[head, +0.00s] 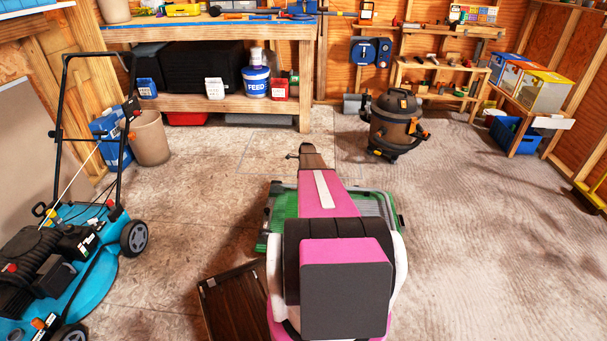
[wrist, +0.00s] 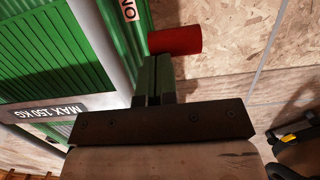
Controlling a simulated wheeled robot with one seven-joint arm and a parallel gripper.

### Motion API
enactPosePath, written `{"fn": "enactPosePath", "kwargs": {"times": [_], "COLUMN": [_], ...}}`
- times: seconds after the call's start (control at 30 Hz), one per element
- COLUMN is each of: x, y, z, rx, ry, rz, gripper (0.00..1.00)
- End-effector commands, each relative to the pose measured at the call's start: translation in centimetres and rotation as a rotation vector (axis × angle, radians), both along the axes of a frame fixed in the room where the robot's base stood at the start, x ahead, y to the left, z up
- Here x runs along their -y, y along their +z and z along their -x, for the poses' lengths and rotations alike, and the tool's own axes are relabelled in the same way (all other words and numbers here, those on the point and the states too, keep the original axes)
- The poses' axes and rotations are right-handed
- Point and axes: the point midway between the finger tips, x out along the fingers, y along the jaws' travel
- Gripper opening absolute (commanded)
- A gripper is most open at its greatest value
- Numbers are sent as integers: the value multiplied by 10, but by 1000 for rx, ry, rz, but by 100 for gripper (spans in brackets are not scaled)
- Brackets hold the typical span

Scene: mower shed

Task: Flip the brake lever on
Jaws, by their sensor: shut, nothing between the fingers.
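The brake lever shows as a red cylindrical end (wrist: 176,40) in the wrist view, just beyond my fingertips. It lies beside a white strip with partly visible black letters, seemingly "ON" (wrist: 128,10). The lever belongs to, or sits by, a green ribbed cart (wrist: 50,45) with a "MAX 150 KG" label (wrist: 60,107). My gripper (wrist: 154,62) is shut and empty, its tips close to the red end; I cannot tell whether they touch. In the head view my arm covers the middle of the green cart (head: 277,215) and hides the lever.
A blue lawn mower (head: 90,285) stands at the left. A brown shop vacuum (head: 396,122) stands beyond the cart to the right. A dark brown slatted panel (head: 235,305) lies near the cart's left front. The floor at right is largely clear.

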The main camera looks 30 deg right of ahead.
Motion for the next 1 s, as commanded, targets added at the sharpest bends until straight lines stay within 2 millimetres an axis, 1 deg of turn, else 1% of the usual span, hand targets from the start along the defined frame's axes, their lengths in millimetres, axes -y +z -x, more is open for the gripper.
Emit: {"fn": "enactPosePath", "kwargs": {"times": [0.03,0.37,0.83,1.0], "x": [1,-5,-5,-1], "y": [-7,-10,-10,-3], "z": [2,-1,-1,4], "rx": [-8,-9,-10,-9], "ry": [2,1,1,2], "rz": [4,4,3,4], "gripper": [0,0,0,0]}}
